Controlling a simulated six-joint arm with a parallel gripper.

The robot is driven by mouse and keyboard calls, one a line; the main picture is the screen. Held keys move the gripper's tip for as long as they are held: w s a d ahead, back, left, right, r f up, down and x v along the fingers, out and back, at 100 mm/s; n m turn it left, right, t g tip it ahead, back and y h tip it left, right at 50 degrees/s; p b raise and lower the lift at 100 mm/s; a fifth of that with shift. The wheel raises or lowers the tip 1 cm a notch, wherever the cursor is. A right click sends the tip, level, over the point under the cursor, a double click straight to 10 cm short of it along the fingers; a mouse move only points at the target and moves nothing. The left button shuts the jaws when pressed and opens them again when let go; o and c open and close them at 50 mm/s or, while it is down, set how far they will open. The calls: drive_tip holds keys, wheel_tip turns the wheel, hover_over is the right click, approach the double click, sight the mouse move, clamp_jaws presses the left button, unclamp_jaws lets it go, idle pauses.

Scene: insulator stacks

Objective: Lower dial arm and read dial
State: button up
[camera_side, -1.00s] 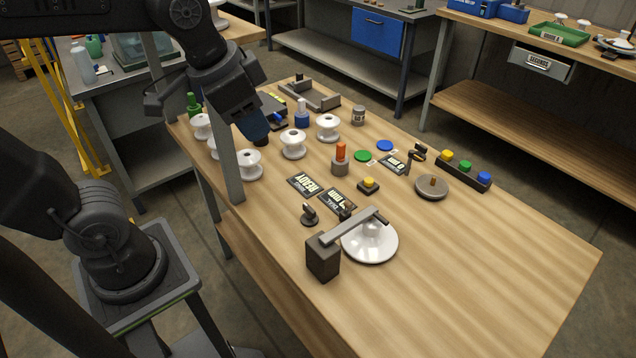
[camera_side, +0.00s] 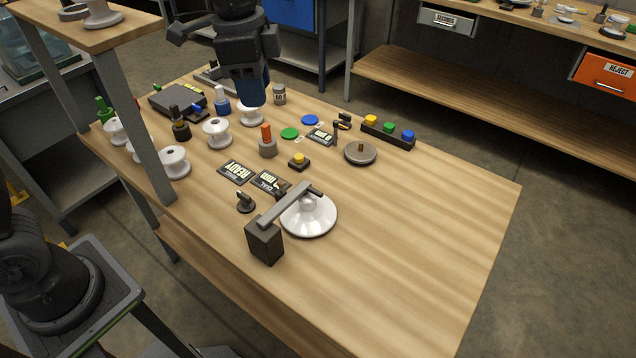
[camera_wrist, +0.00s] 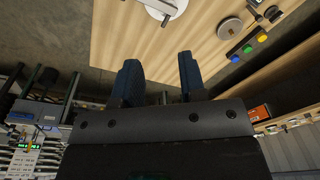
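The dial arm is a grey bar (camera_side: 286,205) on a dark block (camera_side: 264,243). It reaches over a white insulator disc (camera_side: 312,219); whether it touches the disc's top I cannot tell. A tilted dark display plate marked DIAL (camera_side: 270,182) lies behind it, its reading too small to make out. My gripper (camera_side: 253,100) is up in the air over the far part of the table, well away from the dial arm. In the wrist view its two blue fingers (camera_wrist: 160,72) stand apart with nothing between them. The disc (camera_wrist: 150,3) and bar (camera_wrist: 171,10) show at that view's top edge.
A READY plate (camera_side: 236,172), a black knob (camera_side: 245,203) and a yellow button (camera_side: 299,161) stand near the dial. White spools (camera_side: 217,134) stand at the left. A grey post (camera_side: 135,125) rises at the table's left edge. The right table front (camera_side: 430,240) is clear.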

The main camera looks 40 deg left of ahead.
sight(318, 191)
drive_tip(key=w+d+f+m+g, duration=0.3)
drive_tip(key=w+d+f+m, duration=0.4)
drive_tip(key=w+f, duration=0.2)
drive_tip(key=f, duration=0.4)
drive_tip(key=s+f, duration=0.1)
drive_tip(key=f, duration=0.4)
drive_tip(key=s+f, duration=0.1)
drive_tip(key=f, duration=0.4)
drive_tip(key=shift+s+d, duration=0.1)
drive_tip(key=shift+s, duration=0.1)
drive_tip(key=shift+c, duration=0.3)
drive_tip(key=shift+r, duration=0.1)
clamp_jaws()
